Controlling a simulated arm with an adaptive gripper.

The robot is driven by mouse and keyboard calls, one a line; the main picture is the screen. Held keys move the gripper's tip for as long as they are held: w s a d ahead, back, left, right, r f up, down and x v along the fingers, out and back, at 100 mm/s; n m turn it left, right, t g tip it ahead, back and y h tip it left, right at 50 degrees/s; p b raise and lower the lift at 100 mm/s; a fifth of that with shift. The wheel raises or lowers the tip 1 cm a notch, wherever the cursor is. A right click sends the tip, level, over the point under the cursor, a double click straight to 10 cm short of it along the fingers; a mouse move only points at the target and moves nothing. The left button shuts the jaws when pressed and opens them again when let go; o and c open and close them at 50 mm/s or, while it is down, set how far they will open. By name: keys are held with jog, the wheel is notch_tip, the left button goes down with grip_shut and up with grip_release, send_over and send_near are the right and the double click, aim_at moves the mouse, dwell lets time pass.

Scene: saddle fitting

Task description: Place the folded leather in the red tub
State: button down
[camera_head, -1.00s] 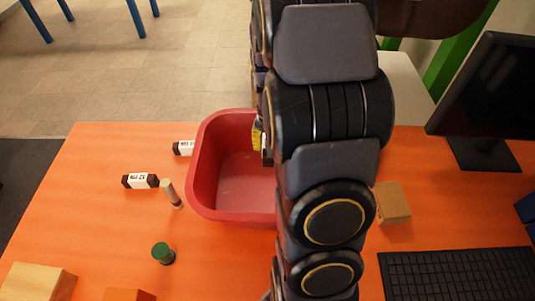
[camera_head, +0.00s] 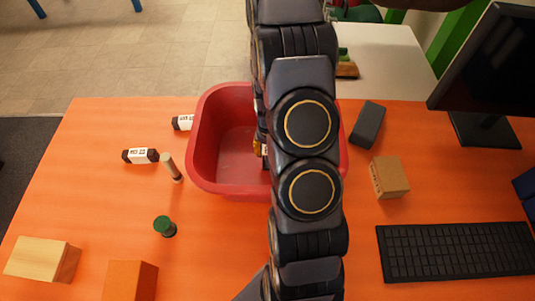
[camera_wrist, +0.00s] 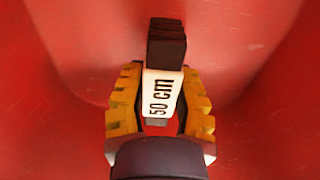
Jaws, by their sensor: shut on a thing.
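The red tub (camera_head: 203,140) stands on the orange table, partly hidden behind my arm. My gripper (camera_wrist: 160,108) is shut on a small dark folded piece, the folded leather (camera_wrist: 166,48), with a white band reading "50 cm". Its dark end points away from the fingers. Red tub surface (camera_wrist: 60,60) fills the wrist view around it. In the head view the yellow fingertips of my gripper (camera_head: 260,147) show just left of my arm, over or within the tub opening. I cannot tell whether the leather touches the tub floor.
Two similar dark pieces with white bands (camera_head: 140,156) (camera_head: 183,122) lie left of the tub, near a peg-like piece (camera_head: 171,168) and a green-topped piece (camera_head: 164,226). A dark block (camera_head: 368,125), a cardboard box (camera_head: 389,177), a keyboard (camera_head: 455,250) and a monitor (camera_head: 490,75) are on the right.

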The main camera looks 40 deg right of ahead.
jog(key=shift+f, duration=1.55)
jog(key=shift+f, duration=0.15)
jog(key=c, duration=0.9)
grip_release()
